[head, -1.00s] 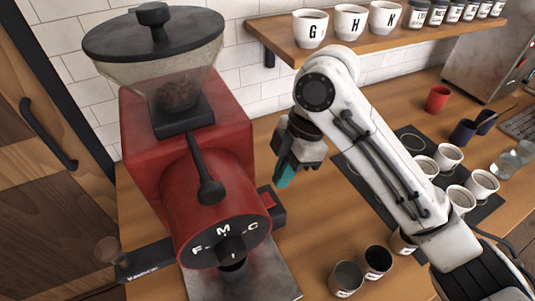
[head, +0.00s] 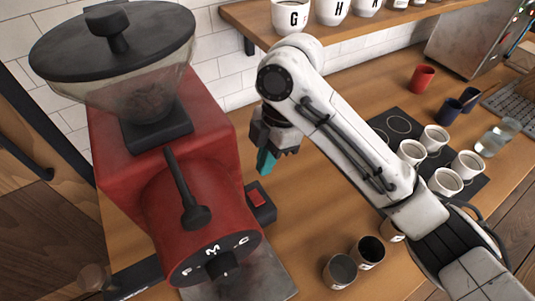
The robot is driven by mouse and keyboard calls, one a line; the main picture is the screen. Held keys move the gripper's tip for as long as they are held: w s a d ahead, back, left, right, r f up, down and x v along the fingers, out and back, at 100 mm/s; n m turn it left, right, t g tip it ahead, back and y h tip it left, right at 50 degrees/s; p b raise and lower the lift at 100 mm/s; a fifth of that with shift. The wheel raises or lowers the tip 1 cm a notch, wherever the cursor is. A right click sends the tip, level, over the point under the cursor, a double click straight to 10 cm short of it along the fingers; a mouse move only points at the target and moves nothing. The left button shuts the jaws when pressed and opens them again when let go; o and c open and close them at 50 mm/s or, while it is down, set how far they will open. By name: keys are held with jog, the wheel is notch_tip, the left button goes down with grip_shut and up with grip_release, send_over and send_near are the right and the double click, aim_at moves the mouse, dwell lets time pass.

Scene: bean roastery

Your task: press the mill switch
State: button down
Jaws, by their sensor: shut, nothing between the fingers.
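The red mill (head: 125,165) stands at the left, with a clear hopper and black lid on top and a black dial at its front. A red switch (head: 257,197) on a black base sits on the counter at the mill's right side. My gripper (head: 266,164) is shut and empty, its teal fingertips pointing down. In the picture it shows just above the switch and apart from it. I cannot tell the exact height between them.
Two dark-filled cups (head: 340,271) stand at the front of the counter. A black mat (head: 397,127) with several white cups lies at the right. A wall shelf (head: 262,33) with lettered cups hangs above. Bare counter lies behind my gripper.

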aim_at(258, 203)
jog(key=x, duration=0.6)
jog(key=d+p+x, duration=0.1)
jog(key=x, duration=0.3)
jog(key=shift+w+f, duration=0.1)
jog(key=shift+w, duration=0.1)
jog(key=shift+f, duration=0.1)
